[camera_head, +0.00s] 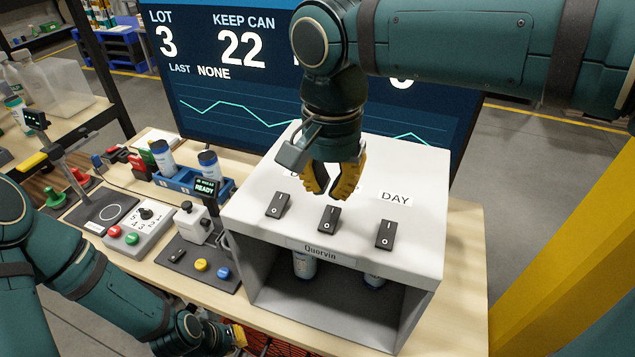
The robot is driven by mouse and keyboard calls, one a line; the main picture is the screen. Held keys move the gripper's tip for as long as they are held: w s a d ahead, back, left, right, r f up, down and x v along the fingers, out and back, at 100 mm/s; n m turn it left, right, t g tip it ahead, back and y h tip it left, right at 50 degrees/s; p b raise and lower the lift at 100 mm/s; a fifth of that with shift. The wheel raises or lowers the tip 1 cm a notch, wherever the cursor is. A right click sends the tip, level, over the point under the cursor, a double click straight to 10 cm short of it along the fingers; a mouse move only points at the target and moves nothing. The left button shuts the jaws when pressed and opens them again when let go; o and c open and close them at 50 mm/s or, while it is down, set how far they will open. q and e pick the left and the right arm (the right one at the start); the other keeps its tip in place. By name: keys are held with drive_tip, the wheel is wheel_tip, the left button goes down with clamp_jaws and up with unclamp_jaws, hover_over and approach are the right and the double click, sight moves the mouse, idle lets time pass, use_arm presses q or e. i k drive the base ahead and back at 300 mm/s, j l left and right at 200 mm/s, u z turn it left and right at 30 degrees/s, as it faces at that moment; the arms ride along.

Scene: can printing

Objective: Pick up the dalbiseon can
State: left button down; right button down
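Several white-and-blue cans are in view, but their names are too small to read, so I cannot tell which is dalbiseon. Two stand in a blue tray, a left can (161,157) and a right can (209,166). Two more are partly hidden inside the open-fronted white box, a left can (303,264) and a right can (374,281). My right gripper (328,195) points down over the box top near its switches, with nothing visible in its yellow fingers. My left gripper (240,338) is low at the bottom edge, mostly hidden, its fingers unclear.
The white box (420,235) has three black switches and a DAY label. Left of it are a small READY display (205,188), a button panel (205,262), a dial box (137,228) and a stand (105,212). A large screen (235,100) stands behind, showing KEEP CAN 22.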

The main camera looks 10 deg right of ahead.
sight(304, 266)
drive_tip(key=k, duration=1)
